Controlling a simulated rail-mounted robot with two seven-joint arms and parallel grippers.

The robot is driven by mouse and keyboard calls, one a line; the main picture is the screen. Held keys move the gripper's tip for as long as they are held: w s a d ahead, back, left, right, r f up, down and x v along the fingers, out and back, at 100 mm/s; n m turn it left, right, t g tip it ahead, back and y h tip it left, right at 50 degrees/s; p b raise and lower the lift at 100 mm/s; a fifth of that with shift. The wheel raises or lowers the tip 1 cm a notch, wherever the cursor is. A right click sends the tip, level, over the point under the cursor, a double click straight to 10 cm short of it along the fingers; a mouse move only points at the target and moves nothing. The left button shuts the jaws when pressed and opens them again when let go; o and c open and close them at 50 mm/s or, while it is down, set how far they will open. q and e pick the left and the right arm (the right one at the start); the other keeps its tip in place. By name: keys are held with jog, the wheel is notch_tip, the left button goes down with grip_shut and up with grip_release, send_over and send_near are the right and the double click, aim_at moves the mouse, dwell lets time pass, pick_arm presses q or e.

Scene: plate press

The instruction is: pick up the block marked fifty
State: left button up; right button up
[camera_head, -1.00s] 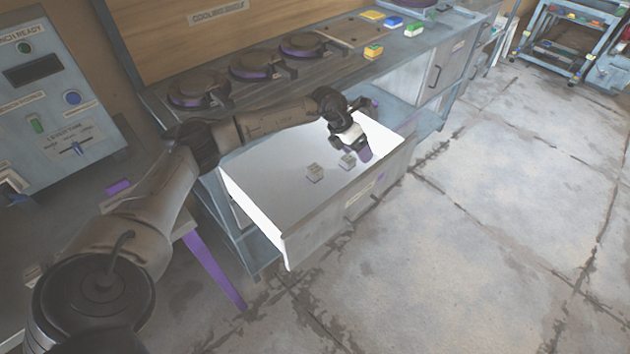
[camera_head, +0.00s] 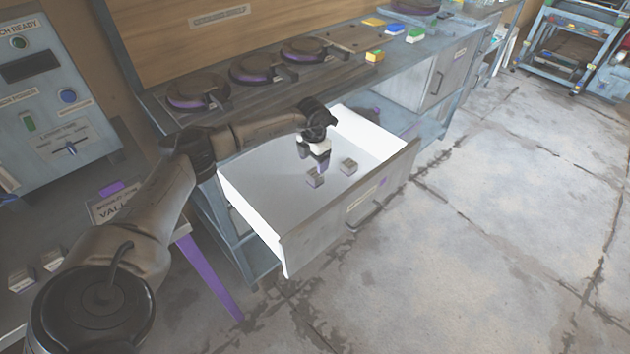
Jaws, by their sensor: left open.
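My right gripper is not in view.
The drawer front (camera_head: 350,208) with its handle juts out over the floor. Two more grey blocks (camera_head: 52,259) sit on the bench at the lower left. Round presses (camera_head: 197,91) line the counter behind. Coloured blocks (camera_head: 415,35) stand at the counter's far right.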

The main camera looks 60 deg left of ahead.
aim_at(315, 173)
pick_arm(q)
jog(key=shift+d+f, duration=0.1)
jog(key=shift+f, duration=0.4)
jog(key=f+b, duration=0.2)
jog(key=f, duration=0.1)
jog(key=f+b, duration=0.1)
jog(key=shift+w+d+f, duration=0.1)
jog(key=shift+d+f, duration=0.15)
jog(key=shift+f, duration=0.15)
jog(key=shift+c, duration=0.8)
jog(key=c, duration=0.9)
jog(key=shift+r, duration=0.1)
jog(key=shift+c, duration=0.4)
jog(key=shift+r, duration=0.1)
